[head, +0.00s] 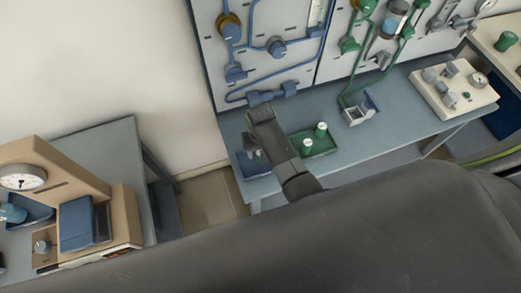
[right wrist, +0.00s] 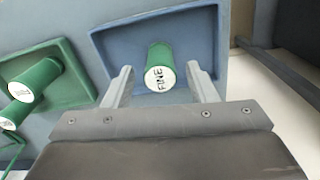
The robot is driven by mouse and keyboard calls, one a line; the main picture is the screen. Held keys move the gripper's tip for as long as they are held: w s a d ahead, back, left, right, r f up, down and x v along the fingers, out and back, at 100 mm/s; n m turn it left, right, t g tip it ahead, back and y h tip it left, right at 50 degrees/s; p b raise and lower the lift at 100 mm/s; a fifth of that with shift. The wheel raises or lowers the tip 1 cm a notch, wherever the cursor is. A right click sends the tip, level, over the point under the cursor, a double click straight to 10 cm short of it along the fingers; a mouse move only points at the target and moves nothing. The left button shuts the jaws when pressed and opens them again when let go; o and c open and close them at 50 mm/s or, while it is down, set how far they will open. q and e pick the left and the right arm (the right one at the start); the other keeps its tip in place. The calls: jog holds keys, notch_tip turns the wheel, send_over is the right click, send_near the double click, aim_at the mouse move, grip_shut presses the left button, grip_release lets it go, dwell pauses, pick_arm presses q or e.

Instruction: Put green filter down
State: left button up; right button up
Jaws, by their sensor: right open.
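A green filter (right wrist: 160,68) with a white end marked "FINE" stands in the blue tray (right wrist: 110,45) in the right wrist view. My right gripper (right wrist: 160,80) is open, with one finger on each side of this filter; gaps show between the fingers and it. In the head view, my right arm reaches over the blue tray (head: 245,168) and largely hides what is in it. Two more green filters with white ends, one (head: 320,131) and another (head: 307,146), stand in the green tray (head: 325,150) beside it. My left gripper is not in view.
A wall panel with blue pipes (head: 277,46) and green pipes stands behind the bench (head: 385,128). A small open box (head: 358,115) and a beige control unit (head: 455,95) sit to the right. A beige device with a dial (head: 22,178) stands on the left table.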

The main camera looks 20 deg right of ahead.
aim_at(260, 152)
notch_tip(260, 152, up, 9)
jog(key=p, duration=0.8)
jog(key=shift+r+p, duration=0.15)
jog(key=shift+p, duration=0.2)
jog(key=shift+r+b, duration=0.3)
jog(key=shift+r, duration=0.85)
